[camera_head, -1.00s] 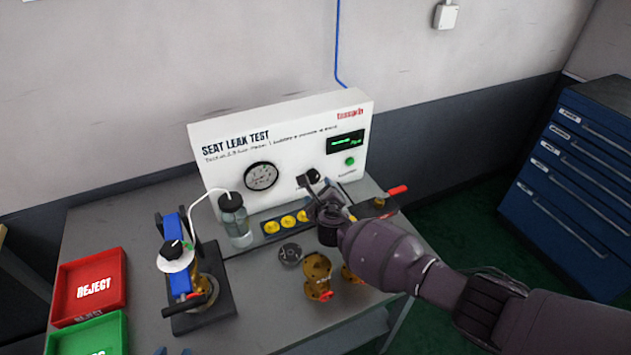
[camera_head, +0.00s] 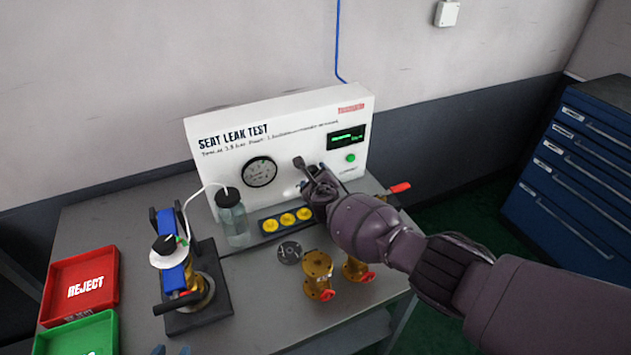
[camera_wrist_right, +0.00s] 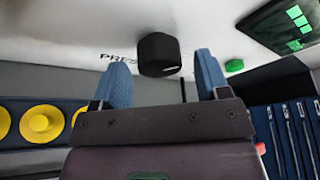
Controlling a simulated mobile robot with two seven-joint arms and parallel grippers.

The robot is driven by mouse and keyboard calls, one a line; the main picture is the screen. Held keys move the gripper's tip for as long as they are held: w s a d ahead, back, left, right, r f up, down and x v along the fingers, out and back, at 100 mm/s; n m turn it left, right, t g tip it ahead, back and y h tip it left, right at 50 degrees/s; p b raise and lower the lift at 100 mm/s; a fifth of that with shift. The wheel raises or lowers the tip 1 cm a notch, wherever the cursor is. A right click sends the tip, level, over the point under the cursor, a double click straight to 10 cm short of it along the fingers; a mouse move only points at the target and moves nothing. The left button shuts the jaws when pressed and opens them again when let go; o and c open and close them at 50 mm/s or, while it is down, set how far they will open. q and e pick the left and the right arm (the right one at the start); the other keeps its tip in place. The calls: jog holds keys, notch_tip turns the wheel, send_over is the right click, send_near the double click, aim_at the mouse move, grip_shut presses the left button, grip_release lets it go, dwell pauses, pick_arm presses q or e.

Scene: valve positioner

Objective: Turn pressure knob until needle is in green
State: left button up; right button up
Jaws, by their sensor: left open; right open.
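The black pressure knob (camera_wrist_right: 158,55) projects from the white test panel (camera_head: 225,160), beside lettering starting "PRES" in the right wrist view. My right gripper (camera_wrist_right: 163,68) is open, with blue fingers on either side of the knob and a visible gap to each. In the head view my right gripper (camera_head: 309,170) is at the panel, right of the gauge, and largely covers the knob area. The round gauge (camera_head: 260,172) has a dark rim; its needle and any green band are too small to read. My left gripper (camera_head: 172,351) barely shows at the bottom edge, open.
Yellow discs (camera_head: 287,220) sit in a dark strip below the panel. A bottle (camera_head: 233,222), a blue valve assembly (camera_head: 172,240) and brass valves (camera_head: 318,268) stand on the grey bench. Red (camera_head: 112,262) and green (camera_head: 112,320) trays are at left. A lit display (camera_head: 348,137) is upper right.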

pick_arm(q)
jog(key=shift+w+r, duration=0.1)
pick_arm(e)
jog(key=shift+c, duration=0.3)
jog(key=c, duration=0.9)
pick_arm(q)
jog(key=shift+s+r+p, duration=0.3)
jog(key=shift+r+p, duration=0.05)
jog(key=shift+p, duration=0.3)
jog(key=shift+a, duration=0.1)
pick_arm(e)
jog(key=shift+w+m+g+y, duration=0.1)
jog(key=shift+m+g+y, duration=0.45)
jog(key=shift+m, duration=0.6)
jog(key=shift+m+g+y, duration=0.25)
jog(key=shift+m+y, duration=0.5)
jog(key=shift+m, duration=0.4)
